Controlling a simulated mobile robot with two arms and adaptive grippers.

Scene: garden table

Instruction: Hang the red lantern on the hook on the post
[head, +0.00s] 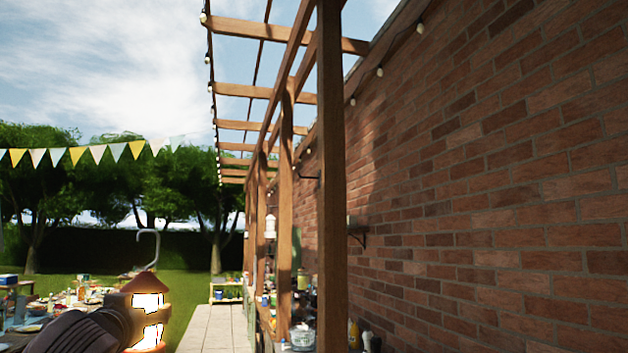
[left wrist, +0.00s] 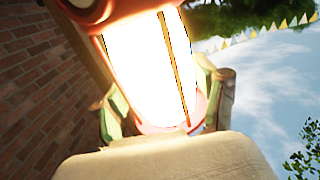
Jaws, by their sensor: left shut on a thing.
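The red lantern (head: 145,283) glows brightly at the lower left of the head view, roughly upright, with a grey curved handle (head: 157,245) above its cap. My left gripper (head: 134,318) is shut on the lantern's body. In the left wrist view the glowing lantern (left wrist: 150,65) fills the middle, with a finger of my left gripper (left wrist: 165,105) on each side. The near wooden post (head: 331,180) stands right of the lantern, well apart from it. A dark bracket (head: 358,238) shows just right of this post; I cannot tell whether it is fixed to post or wall. My right gripper is out of view.
A brick wall (head: 500,180) fills the right side. Farther posts (head: 286,200) carry the pergola, and a dark bracket (head: 309,177) shows beside one. A cluttered counter (head: 262,318) runs below. A laid table (head: 70,300) is at left. The paved path (head: 215,325) is clear.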

